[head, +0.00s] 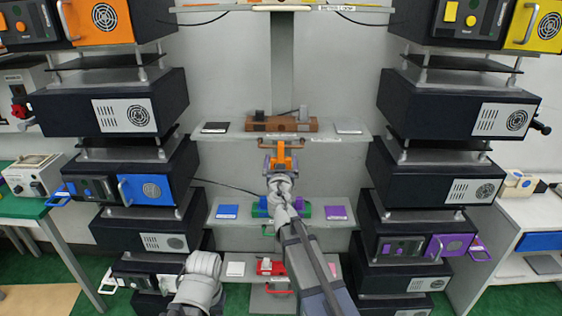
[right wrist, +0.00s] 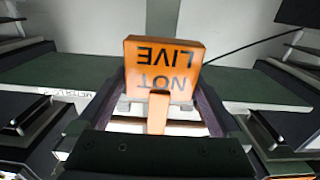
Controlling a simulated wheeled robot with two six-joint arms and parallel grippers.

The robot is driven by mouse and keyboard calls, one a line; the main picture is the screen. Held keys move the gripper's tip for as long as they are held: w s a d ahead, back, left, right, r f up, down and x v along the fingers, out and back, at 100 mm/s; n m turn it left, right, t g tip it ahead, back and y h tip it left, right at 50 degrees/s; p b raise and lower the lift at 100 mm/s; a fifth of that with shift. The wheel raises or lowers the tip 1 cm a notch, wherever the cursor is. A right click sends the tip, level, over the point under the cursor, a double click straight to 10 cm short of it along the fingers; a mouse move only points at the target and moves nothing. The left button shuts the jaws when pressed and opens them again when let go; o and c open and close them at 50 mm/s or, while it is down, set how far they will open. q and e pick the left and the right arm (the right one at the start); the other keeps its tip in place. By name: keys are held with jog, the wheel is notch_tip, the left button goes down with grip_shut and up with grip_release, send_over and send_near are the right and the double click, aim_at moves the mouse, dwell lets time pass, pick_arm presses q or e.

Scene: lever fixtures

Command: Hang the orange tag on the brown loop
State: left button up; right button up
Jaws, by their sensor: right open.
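The orange tag (head: 281,146), lettered NOT LIVE, is at the front edge of the middle shelf. In the right wrist view the tag (right wrist: 163,62) appears upside down, with an orange stem toward me. My right gripper (head: 281,164) is open, with a dark finger on each side of the tag in the right wrist view (right wrist: 160,88). The brown loop (head: 304,138) is at the shelf front under the brown fixture; the tag partly covers it. I cannot tell whether the tag hangs on it. My left gripper is not in view; only the left arm shows, low.
The brown fixture (head: 270,124) stands on the middle shelf (head: 225,136) between a black plate and a grey plate. Lower shelves carry green, purple and red fixtures. Stacks of dark boxes (head: 110,103) flank both sides.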

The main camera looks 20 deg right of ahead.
jog(key=v, duration=0.8)
jog(key=s+a+f+g+h, duration=0.1)
jog(key=s+a+f+g, duration=0.2)
jog(key=s+f+g, duration=0.85)
jog(key=s+a+f+n+g+y, duration=0.2)
jog(key=s+a+f, duration=0.3)
jog(key=s, duration=0.4)
jog(key=s+a+f+n+g+y, duration=0.2)
jog(key=s+a+f+n+g, duration=0.2)
jog(key=s, duration=0.4)
jog(key=shift+s+a+f+n+y, duration=0.45)
jog(key=shift+a+f, duration=0.2)
jog(key=shift+a, duration=0.6)
jog(key=shift+w, duration=0.15)
